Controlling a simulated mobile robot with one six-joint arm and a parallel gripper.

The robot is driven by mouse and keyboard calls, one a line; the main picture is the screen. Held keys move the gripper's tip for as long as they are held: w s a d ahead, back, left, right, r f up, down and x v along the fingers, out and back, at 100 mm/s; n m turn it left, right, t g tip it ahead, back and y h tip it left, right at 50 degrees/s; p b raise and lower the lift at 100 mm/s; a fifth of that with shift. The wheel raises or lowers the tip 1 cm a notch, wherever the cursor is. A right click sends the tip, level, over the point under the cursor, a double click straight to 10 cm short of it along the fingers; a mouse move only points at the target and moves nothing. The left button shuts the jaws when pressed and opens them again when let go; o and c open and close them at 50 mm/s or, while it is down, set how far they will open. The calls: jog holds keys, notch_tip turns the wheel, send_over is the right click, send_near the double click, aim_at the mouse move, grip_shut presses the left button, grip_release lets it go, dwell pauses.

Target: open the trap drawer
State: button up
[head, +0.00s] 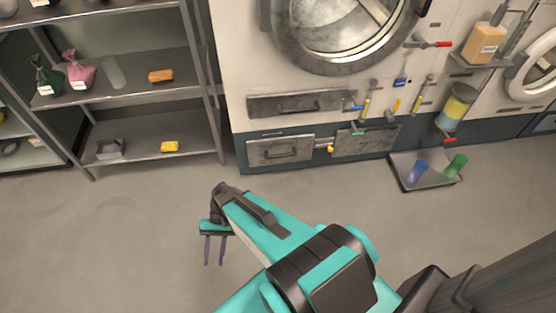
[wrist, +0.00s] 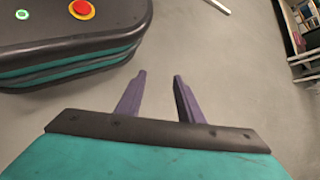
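The front of a large washing machine shows several grey drawer fronts. A wide drawer (head: 298,104) with a long handle sits below the round door. Below it, a lower left drawer (head: 281,150) with a bar handle and a lower right panel (head: 367,141) lie near the floor. All look closed; I cannot read which is the trap drawer. My gripper (head: 214,263) points down over the floor, in front of and left of the drawers, apart from them. In the wrist view my gripper (wrist: 160,74) has its two purple fingers apart with nothing between them.
A metal shelf (head: 140,92) with bags and small items stands left of the machine. A grey tray (head: 426,181) with a blue and a green cup lies on the floor at right. Small coloured valves (head: 364,106) stick out beside the drawers. The floor (head: 110,240) at left is clear.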

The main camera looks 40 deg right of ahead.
jog(key=w+d+f+m+t+y+b, duration=0.25)
jog(key=w+d+b, duration=0.2)
jog(key=w, duration=0.45)
jog(key=w+d+f+m+t+y+b, duration=0.1)
jog(key=w+d+m+t+y+b, duration=0.15)
jog(key=w+d, duration=0.45)
jog(key=w+d+m+t+y+b, duration=0.1)
jog(key=w+d+t+b, duration=0.3)
jog(key=d, duration=0.4)
jog(key=w+d+m+t+b, duration=0.1)
jog(key=w+d+b, duration=0.4)
jog(key=d, duration=0.4)
jog(key=m+t+h+b, duration=0.4)
jog(key=t+b, duration=0.4)
jog(key=b, duration=0.5)
send_near(283, 156)
jog(key=shift+s+d+r+m, duration=0.25)
jog(key=shift+s+d+m, duration=0.1)
jog(key=shift+d, duration=0.1)
jog(key=b+x, duration=0.4)
jog(key=x, duration=1)
jog(key=shift+s+a+f+b, duration=0.1)
jog(key=shift+s+b, duration=0.1)
jog(key=shift+b, duration=0.2)
